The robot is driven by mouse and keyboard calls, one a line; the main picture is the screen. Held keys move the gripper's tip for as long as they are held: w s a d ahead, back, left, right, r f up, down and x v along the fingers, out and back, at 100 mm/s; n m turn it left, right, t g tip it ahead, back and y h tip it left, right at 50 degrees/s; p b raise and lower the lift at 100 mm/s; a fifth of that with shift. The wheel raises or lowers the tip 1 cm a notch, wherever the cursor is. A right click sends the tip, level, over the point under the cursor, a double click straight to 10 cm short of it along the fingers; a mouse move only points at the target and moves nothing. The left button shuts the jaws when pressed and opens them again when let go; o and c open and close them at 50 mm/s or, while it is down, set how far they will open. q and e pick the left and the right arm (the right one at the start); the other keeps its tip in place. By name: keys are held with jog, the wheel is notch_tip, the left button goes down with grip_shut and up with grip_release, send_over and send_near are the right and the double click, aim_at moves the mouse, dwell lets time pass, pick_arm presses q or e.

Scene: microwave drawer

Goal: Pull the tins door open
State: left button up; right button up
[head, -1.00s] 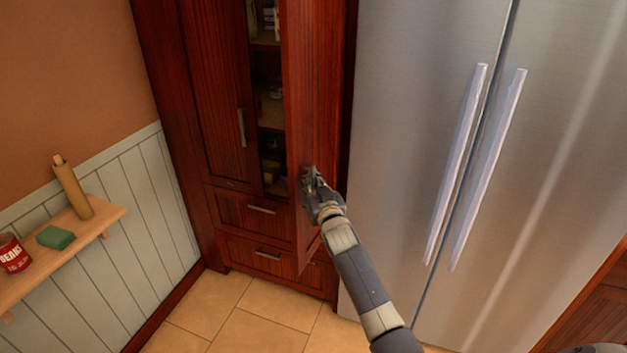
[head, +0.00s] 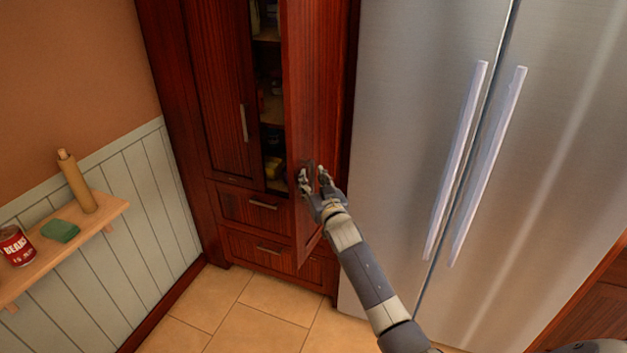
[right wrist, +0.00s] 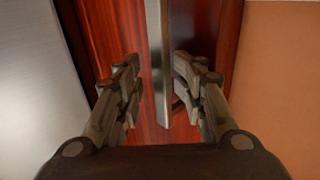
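The tall dark-red wooden cabinet has its right door (head: 322,90) standing ajar, swung out toward me on its right side. Shelves with several dim items show in the gap beside it. My right gripper (head: 313,180) is at the lower part of this door, near its free edge. In the right wrist view the fingers (right wrist: 158,92) are spread on either side of a vertical metal handle (right wrist: 158,60), with gaps between them and it. The handle is hidden behind the gripper in the head view. My left gripper is not in view.
The cabinet's left door (head: 222,100) is shut, with drawers (head: 255,212) below. A steel fridge (head: 400,130) stands close on the right. A wall shelf (head: 100,222) at left holds a can (head: 17,247), a green block (head: 60,231) and a rolling pin (head: 76,182). The tiled floor is clear.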

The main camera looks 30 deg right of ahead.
jog(key=s+a, duration=0.2)
jog(key=s, duration=0.9)
jog(key=shift+s, duration=0.4)
